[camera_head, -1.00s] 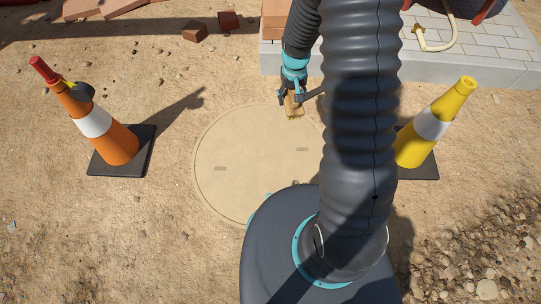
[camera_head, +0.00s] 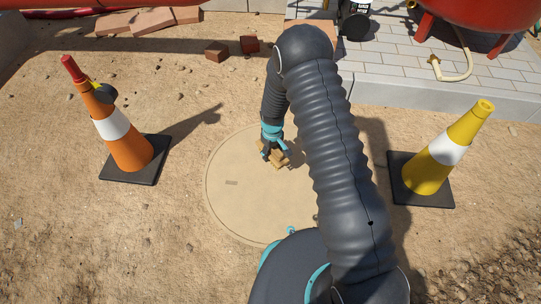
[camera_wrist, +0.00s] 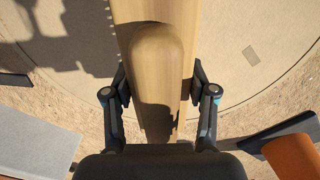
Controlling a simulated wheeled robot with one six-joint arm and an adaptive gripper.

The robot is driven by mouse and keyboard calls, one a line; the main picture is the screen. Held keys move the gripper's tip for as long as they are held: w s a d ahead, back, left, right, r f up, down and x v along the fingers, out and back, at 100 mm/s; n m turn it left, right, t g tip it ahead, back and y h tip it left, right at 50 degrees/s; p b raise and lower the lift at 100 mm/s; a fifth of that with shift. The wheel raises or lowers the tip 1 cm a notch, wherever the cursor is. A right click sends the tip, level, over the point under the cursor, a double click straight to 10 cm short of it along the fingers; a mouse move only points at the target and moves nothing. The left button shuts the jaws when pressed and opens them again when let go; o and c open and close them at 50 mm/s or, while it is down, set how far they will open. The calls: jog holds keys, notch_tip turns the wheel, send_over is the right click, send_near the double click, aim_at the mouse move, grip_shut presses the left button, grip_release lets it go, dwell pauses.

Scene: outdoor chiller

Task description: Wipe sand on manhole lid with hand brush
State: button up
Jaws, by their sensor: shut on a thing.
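The round manhole lid (camera_head: 232,205) lies in the ground in front of me, sand-coloured, with a small slot on its left part. My gripper (camera_head: 274,153) is over the far part of the lid and is shut on the wooden hand brush (camera_head: 281,163). In the wrist view the brush (camera_wrist: 158,60) runs lengthwise between the two fingers of my gripper (camera_wrist: 160,98). The lid (camera_wrist: 225,50) shows behind it there. The bristles are mostly hidden, and I cannot tell whether they touch the lid. My arm covers the lid's right part.
An orange cone (camera_head: 122,140) stands left of the lid, and a yellow cone (camera_head: 435,165) stands to the right. Loose bricks (camera_head: 216,51) lie beyond. A paved slab (camera_head: 430,88) with a hose (camera_head: 455,68) is at the back right. Sandy ground between lid and orange cone is free.

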aim_at(271, 169)
jog(key=shift+a+f, duration=0.45)
jog(key=shift+f, duration=0.2)
jog(key=shift+f+b, duration=1.85)
jog(key=shift+f, duration=1.7)
jog(key=shift+d+f, duration=0.15)
jog(key=shift+s+d+f+p, duration=0.15)
jog(key=shift+d+p, duration=0.3)
jog(key=shift+d, duration=0.4)
jog(key=shift+d+p, duration=0.35)
jog(key=shift+d, duration=0.75)
jog(key=shift+a+f, duration=0.2)
jog(key=shift+a, duration=0.05)
jog(key=a+b, duration=0.1)
jog(key=a, duration=0.2)
jog(key=shift+a, duration=0.1)
jog(key=shift+a+r, duration=0.25)
jog(key=shift+a, duration=0.05)
jog(key=shift+d+r+p, duration=0.1)
jog(key=shift+r+p, duration=1.6)
jog(key=shift+r, duration=2.3)
